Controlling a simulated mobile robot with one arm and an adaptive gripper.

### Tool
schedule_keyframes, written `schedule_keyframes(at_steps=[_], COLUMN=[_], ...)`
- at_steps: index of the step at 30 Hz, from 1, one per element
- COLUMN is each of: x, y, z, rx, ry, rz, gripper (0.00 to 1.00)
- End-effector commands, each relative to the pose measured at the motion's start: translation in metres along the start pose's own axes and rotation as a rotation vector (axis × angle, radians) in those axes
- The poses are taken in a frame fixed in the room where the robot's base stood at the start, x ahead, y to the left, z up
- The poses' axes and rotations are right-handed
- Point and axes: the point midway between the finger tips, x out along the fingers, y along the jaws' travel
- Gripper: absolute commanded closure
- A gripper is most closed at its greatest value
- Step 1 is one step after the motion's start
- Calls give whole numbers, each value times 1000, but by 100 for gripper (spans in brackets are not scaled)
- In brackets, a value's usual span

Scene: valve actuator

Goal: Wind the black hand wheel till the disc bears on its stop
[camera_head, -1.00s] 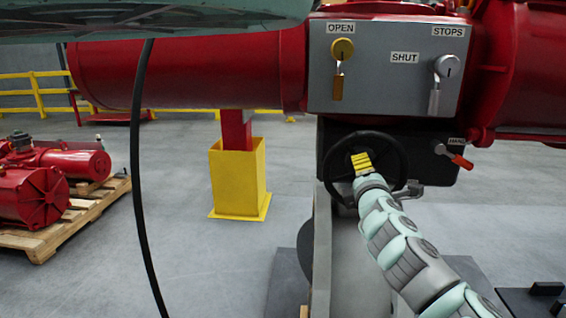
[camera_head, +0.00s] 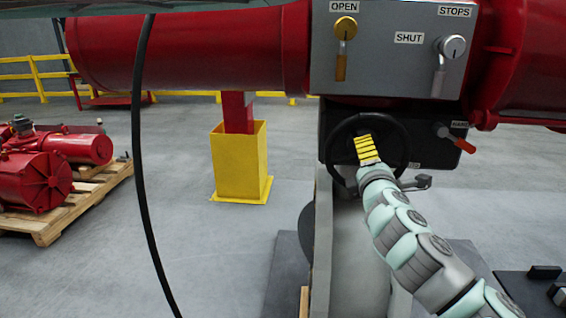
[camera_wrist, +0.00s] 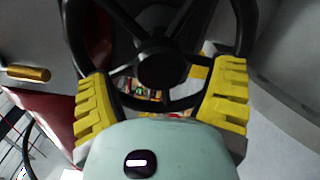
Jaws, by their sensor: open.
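The black hand wheel (camera_head: 329,150) is mounted below the grey panel. My gripper (camera_head: 367,148), with yellow fingers, is in front of its hub and hides part of the wheel. In the wrist view the wheel hub (camera_wrist: 161,66) and spokes lie between my gripper's two spread fingers (camera_wrist: 162,100). The fingers are open, one at each side of the lower rim; I cannot tell whether they touch it. A dark rounded edge (camera_head: 307,228) behind the grey pedestal may be the disc; most of it is hidden, and no stop can be made out.
The grey panel (camera_head: 390,65) carries a yellow key lever (camera_head: 344,45) under OPEN and a silver one (camera_head: 446,62) under STOPS. A red-handled lever (camera_head: 456,138) is right of the wheel. A black cable (camera_head: 140,150) hangs at left. A yellow post base (camera_head: 240,165) stands on open floor.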

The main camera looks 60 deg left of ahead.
Motion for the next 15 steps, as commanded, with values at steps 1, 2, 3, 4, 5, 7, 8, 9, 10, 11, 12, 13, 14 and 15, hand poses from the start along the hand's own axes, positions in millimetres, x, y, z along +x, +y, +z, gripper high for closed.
schedule_keyframes(at_steps=[1, 2, 3, 4, 5, 7, 8, 9, 10, 11, 12, 13, 14, 15], x=[-6, -9, -14, -17, -20, -29, -32, -37, -40, -44, -48, -52, -56, -60], y=[-1, -1, 0, 0, -1, -2, -1, -1, -1, -1, 0, 0, -1, -2], z=[2, 2, 1, 1, 1, 1, 1, 1, 1, 1, 1, 2, 2, 2], rx=[-2, -1, 0, 1, 0, -1, 0, 1, 2, 2, 1, 1, 0, 0], ry=[-2, -2, -1, -2, -3, -2, 0, -1, -1, -3, -3, -3, -3, -4], rz=[0, -1, 0, -1, -2, -3, -1, -1, -1, -2, -1, -1, -2, -4], gripper=[17, 17, 17, 17, 17, 17, 17, 17, 17, 17, 17, 17, 17, 17])
